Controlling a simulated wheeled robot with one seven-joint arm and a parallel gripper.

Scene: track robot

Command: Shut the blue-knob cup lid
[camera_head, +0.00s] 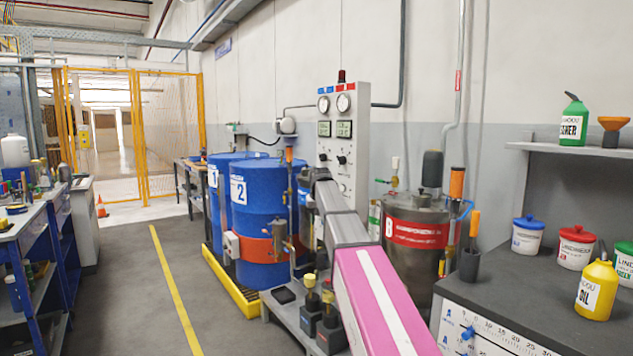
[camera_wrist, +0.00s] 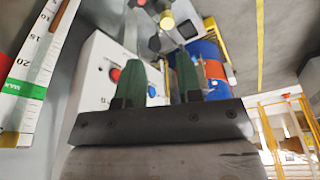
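A white cup-like jar with a blue lid and blue knob (camera_head: 527,235) stands on the dark bench at the right in the head view. Its lid appears to sit on the rim, but it is small and I cannot tell for sure. In the wrist view, my gripper (camera_wrist: 159,58) has two green fingers apart with nothing held between them. A white box with a red knob (camera_wrist: 115,73) and a blue knob (camera_wrist: 152,91) shows behind the fingers. I see no cup lid there. In the head view, my arm crosses the middle and the fingers cannot be made out.
A red-lidded jar (camera_head: 576,248), a yellow oil bottle (camera_head: 597,290) and a dark holder with an orange-handled tool (camera_head: 470,262) stand on the bench. A steel drum (camera_head: 415,265) and blue drums (camera_head: 262,205) stand beyond my arm. Open floor lies at the left.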

